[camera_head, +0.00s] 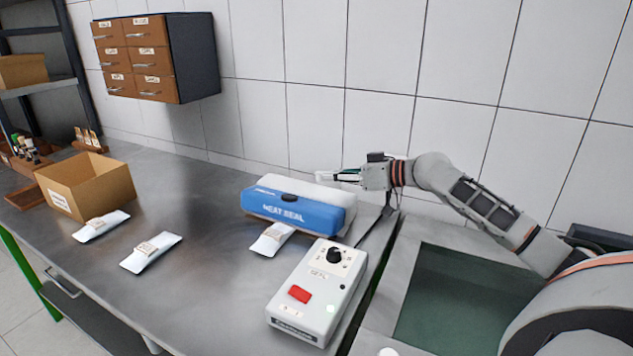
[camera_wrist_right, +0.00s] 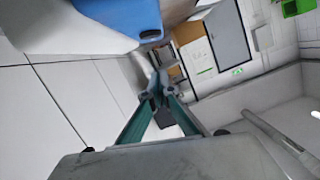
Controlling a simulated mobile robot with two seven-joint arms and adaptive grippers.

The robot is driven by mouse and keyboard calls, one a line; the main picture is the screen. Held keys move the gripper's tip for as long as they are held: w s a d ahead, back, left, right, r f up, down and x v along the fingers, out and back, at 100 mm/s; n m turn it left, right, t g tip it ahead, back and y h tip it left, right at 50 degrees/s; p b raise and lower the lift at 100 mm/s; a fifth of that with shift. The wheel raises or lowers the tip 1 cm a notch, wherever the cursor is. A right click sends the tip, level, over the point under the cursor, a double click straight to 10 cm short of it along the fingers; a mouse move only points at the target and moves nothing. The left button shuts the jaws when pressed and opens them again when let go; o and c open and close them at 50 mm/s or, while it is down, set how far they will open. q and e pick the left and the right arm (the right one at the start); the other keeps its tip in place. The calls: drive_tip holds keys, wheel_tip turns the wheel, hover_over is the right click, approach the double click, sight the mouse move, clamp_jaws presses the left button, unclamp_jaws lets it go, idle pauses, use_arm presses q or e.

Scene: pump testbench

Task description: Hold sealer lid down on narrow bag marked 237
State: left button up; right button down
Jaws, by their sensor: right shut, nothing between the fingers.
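The blue and white heat sealer (camera_head: 300,212) stands on the bench; its lid looks down. A narrow white bag (camera_head: 268,243) lies at its front, its far end hidden under the sealer's front edge. No number is readable on it. My right gripper (camera_head: 327,177) is shut and empty, at the back right of the sealer, near the lid's top rear edge; I cannot tell whether it touches. In the right wrist view the closed fingertips (camera_wrist_right: 158,86) show below the sealer's blue part (camera_wrist_right: 120,14). My left gripper is not in view.
A control box (camera_head: 314,290) with a black knob and red switch stands in front of the sealer. Two more white bags (camera_head: 101,226) (camera_head: 150,252) lie to the left, near a cardboard box (camera_head: 85,190). A tiled wall is close behind. A green-floored basin (camera_head: 450,298) is at right.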

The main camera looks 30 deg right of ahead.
drive_tip(key=p, duration=0.1)
hover_over(288, 200)
drive_tip(key=d, duration=0.3)
drive_tip(key=shift+w+a+f, duration=0.1)
drive_tip(key=shift+w+f, duration=0.15)
drive_tip(key=shift+f, duration=0.65)
drive_tip(key=f, duration=0.3)
drive_tip(key=shift+s+a+f, duration=0.15)
drive_tip(key=shift+s+a, duration=0.05)
drive_tip(key=shift+s, duration=0.05)
drive_tip(key=shift+a+f, duration=0.1)
drive_tip(key=shift+f, duration=0.3)
drive_tip(key=shift+s+a+f+n+b, duration=0.4)
drive_tip(key=shift+f+n+b, duration=0.1)
drive_tip(key=shift+f+b, duration=0.15)
drive_tip(key=shift+s+a+f, duration=0.1)
drive_tip(key=shift+a+f, duration=0.2)
drive_tip(key=shift+f, duration=0.05)
drive_tip(key=shift+r, duration=0.1)
